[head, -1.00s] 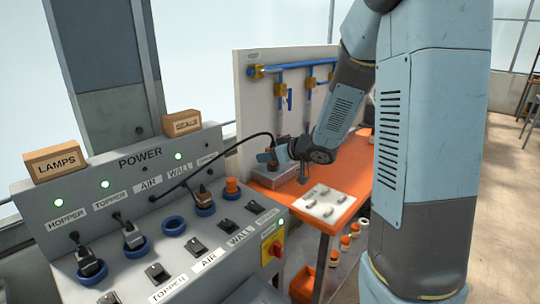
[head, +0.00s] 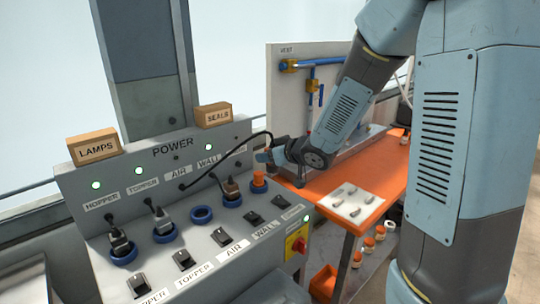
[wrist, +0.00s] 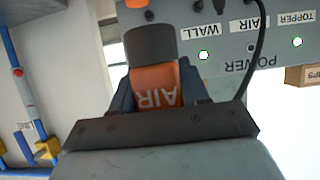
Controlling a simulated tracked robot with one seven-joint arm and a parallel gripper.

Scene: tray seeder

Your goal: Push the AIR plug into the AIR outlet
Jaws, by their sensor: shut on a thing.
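The AIR plug (wrist: 157,87), orange with a dark grey end and white lettering, sits between my gripper's fingers (wrist: 155,92) in the wrist view. My gripper (head: 266,157) is shut on it just beyond the right end of the power panel (head: 140,209) in the head view, where the plug is hardly visible. A black cable (head: 240,148) arches from the panel to my gripper. The AIR outlet (head: 201,214), an empty blue ring, lies left of and below the gripper, apart from the plug.
The hopper (head: 120,243) and topper (head: 160,217) plugs fill the outlets to the left. The wall plug (head: 231,189) and an orange cap (head: 258,180) stand to the right. Switches line the panel front. An orange table (head: 385,170) lies behind the gripper.

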